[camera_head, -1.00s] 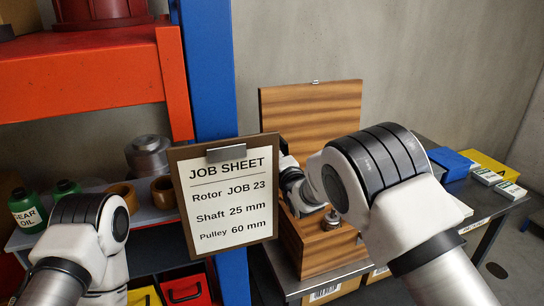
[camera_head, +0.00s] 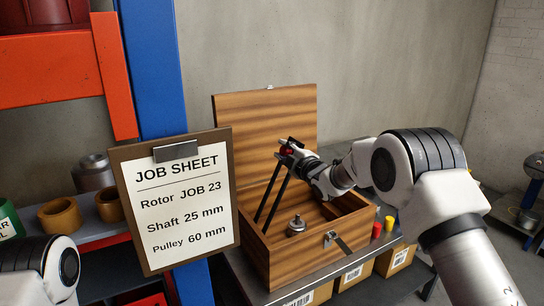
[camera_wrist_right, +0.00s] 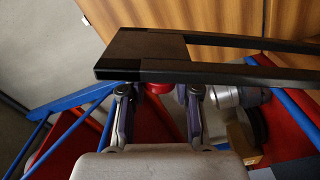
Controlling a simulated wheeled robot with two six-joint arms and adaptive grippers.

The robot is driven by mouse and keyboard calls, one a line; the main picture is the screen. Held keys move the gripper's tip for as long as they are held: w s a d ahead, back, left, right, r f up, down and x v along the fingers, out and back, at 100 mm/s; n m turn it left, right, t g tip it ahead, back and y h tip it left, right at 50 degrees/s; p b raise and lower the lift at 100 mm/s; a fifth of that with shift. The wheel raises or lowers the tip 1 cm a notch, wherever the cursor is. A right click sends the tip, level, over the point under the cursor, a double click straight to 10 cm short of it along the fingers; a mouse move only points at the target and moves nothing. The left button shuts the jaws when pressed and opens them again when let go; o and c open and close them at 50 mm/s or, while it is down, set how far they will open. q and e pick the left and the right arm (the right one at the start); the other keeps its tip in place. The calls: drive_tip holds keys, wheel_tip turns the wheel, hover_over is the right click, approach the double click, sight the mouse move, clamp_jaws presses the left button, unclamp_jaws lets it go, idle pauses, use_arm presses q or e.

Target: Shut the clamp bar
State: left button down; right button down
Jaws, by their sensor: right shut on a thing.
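The clamp bar (camera_head: 272,192) is a black two-armed frame standing up, tilted, from the open wooden case (camera_head: 300,262). My right gripper (camera_head: 290,151) is at its upper end, shut on the red knob. In the right wrist view the black bar (camera_wrist_right: 215,72) crosses in front of the gripper (camera_wrist_right: 157,97), with the red knob (camera_wrist_right: 157,88) between the fingers. A small metal part with a stem (camera_head: 296,227) sits in the case below the bar. The case lid (camera_head: 265,125) stands open behind. My left gripper is out of view.
A job sheet on a clipboard (camera_head: 180,200) stands left of the case. The case has a metal latch (camera_head: 332,240) on its front. Red and yellow pieces (camera_head: 376,230) stand right of it on the grey table. A blue post (camera_head: 165,80) rises at the left.

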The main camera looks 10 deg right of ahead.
drive_tip(key=shift+w+d+r, duration=0.25)
drive_tip(key=shift+d+r, duration=0.05)
drive_tip(key=shift+d, duration=0.15)
drive_tip(key=c, duration=0.9)
unclamp_jaws()
drive_tip(key=shift+o, duration=0.3)
drive_tip(key=shift+w+a+f, duration=0.1)
drive_tip(key=shift+w+f, duration=0.05)
drive_tip(key=shift+f, duration=0.15)
drive_tip(key=v, duration=1.2)
